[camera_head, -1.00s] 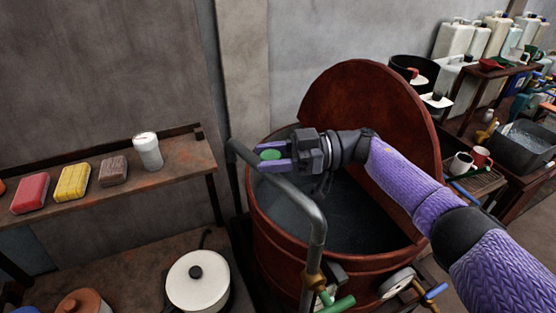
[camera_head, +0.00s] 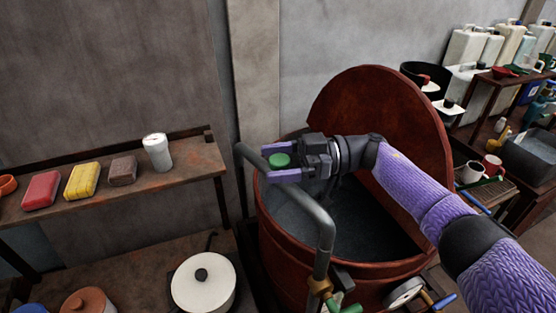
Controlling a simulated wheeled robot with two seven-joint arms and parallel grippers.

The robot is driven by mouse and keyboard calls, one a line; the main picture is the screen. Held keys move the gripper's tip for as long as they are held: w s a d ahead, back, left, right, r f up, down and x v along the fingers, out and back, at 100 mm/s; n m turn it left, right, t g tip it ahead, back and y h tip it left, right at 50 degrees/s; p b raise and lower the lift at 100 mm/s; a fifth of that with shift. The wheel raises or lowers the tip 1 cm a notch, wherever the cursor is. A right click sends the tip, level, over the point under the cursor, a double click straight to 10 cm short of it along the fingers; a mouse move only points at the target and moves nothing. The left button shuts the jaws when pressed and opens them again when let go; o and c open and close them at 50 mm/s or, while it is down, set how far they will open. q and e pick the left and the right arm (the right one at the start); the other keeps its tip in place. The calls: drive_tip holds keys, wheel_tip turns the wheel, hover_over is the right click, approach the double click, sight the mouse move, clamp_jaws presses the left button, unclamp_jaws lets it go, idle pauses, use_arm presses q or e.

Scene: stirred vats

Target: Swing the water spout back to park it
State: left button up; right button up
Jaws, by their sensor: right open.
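The water spout (camera_head: 309,207) is a grey bent pipe at the front left of the red-brown vat (camera_head: 292,235). Its arm reaches up and left across the vat rim, and its upright drops to a brass fitting. My right gripper (camera_head: 274,162) is above the spout arm, near the vat's left rim, with its purple fingers pointing left. It is open, and a round green knob (camera_head: 280,160) shows between the fingers. Whether the fingers touch the knob, and how it joins the spout, I cannot tell. My left gripper is out of view.
The vat holds dark liquid, and its half lid (camera_head: 390,110) stands raised behind my right arm. A shelf (camera_head: 195,170) with coloured blocks and a white shaker (camera_head: 157,152) is at left. A white lidded pot (camera_head: 203,288) stands below it. Cluttered benches are at right.

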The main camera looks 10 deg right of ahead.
drive_tip(key=d+b, duration=0.4)
drive_tip(key=d, duration=0.6)
